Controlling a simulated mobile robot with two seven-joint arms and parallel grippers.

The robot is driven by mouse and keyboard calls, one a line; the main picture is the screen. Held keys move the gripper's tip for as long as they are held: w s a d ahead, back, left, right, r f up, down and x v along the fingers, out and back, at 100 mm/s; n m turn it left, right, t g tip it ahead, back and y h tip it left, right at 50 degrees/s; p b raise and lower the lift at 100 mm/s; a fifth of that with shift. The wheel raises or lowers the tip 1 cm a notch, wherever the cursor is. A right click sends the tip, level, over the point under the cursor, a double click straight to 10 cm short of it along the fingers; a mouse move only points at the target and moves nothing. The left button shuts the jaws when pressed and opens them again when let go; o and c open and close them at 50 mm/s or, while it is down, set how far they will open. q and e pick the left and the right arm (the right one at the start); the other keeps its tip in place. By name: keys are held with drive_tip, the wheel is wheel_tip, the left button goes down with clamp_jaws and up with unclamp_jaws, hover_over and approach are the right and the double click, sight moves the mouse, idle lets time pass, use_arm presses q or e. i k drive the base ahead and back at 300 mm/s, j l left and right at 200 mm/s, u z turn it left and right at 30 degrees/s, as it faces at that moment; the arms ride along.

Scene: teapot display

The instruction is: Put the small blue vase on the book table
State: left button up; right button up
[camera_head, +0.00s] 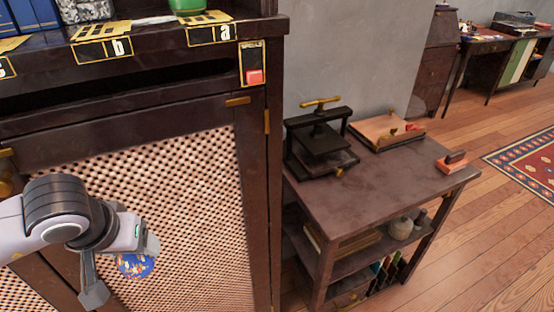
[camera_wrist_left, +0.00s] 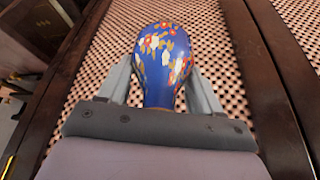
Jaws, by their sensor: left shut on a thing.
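The small blue vase (camera_wrist_left: 160,60) has red and white flowers and fills the middle of the left wrist view. My left gripper (camera_wrist_left: 163,90) is shut on it, with a finger on each side. In the head view the vase (camera_head: 134,266) shows low at the left, partly hidden by my left gripper (camera_head: 122,262), in front of the cabinet's woven door. The book table (camera_head: 400,190) is a dark wooden table to the right of the cabinet, apart from the vase. My right gripper is in neither view.
The front middle of the tabletop is bare. The cabinet (camera_head: 262,180) edge stands between my left gripper and the table.

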sight(376, 187)
drive_tip(key=l+z, duration=0.25)
drive_tip(key=l, duration=0.2)
drive_tip(key=i+l+z, duration=0.25)
drive_tip(key=l, duration=0.15)
drive_tip(key=l+z, duration=0.25)
drive_tip(key=l, duration=0.2)
drive_tip(key=i+l+z, duration=0.25)
drive_tip(key=l, duration=0.15)
drive_tip(key=k, duration=0.1)
